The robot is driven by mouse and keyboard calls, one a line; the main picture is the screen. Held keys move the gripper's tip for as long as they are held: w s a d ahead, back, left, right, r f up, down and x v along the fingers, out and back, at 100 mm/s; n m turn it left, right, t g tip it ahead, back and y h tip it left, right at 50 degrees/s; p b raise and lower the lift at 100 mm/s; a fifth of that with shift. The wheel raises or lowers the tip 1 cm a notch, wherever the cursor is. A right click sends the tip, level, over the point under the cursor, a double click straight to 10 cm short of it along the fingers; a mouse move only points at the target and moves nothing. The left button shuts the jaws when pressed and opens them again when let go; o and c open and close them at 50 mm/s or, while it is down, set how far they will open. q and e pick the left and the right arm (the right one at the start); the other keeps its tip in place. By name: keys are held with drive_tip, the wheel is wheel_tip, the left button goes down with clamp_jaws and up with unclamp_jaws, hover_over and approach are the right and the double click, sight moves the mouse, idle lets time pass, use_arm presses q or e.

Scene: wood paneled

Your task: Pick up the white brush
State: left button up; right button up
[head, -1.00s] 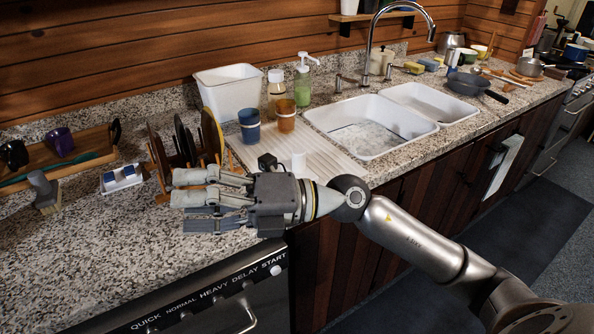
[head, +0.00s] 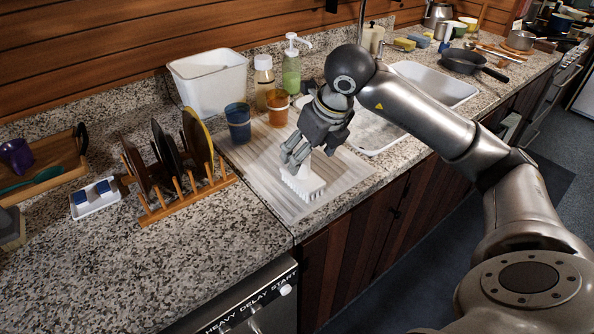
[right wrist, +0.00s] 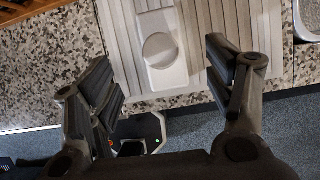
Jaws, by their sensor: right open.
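The white brush (head: 303,180) stands bristles down on the ribbed drainboard (head: 262,170) beside the sink, its handle upward. My right gripper (head: 297,155) comes in from above and behind it, with the fingertips close to the handle in the head view. In the right wrist view the brush (right wrist: 158,50) lies ahead between the two spread fingers of the gripper (right wrist: 165,80). The fingers are open and nothing is held; a gap shows on both sides of the brush. My left gripper is not in view.
A blue cup (head: 239,122) and an orange cup (head: 278,107) stand behind the brush on the drainboard. A wooden rack with plates (head: 185,202) is at left. The sink (head: 437,85) is at right. The counter's front edge is close.

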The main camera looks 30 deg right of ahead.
sight(306, 159)
drive_tip(key=x, duration=0.3)
drive_tip(key=shift+f, duration=0.3)
drive_tip(key=shift+w+f+p, duration=0.35)
drive_tip(key=shift+f+p, duration=0.05)
drive_tip(key=shift+f, duration=0.1)
drive_tip(key=p+x, duration=0.1)
drive_tip(key=x, duration=0.2)
drive_tip(key=shift+w+d+f, duration=0.1)
drive_tip(key=shift+w+f, duration=0.4)
drive_tip(key=shift+f, duration=0.2)
drive_tip(key=shift+r, duration=0.1)
drive_tip(key=c, duration=1.2)
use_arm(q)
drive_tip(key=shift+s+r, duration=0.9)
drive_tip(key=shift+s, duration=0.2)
use_arm(e)
drive_tip(key=shift+o, duration=0.2)
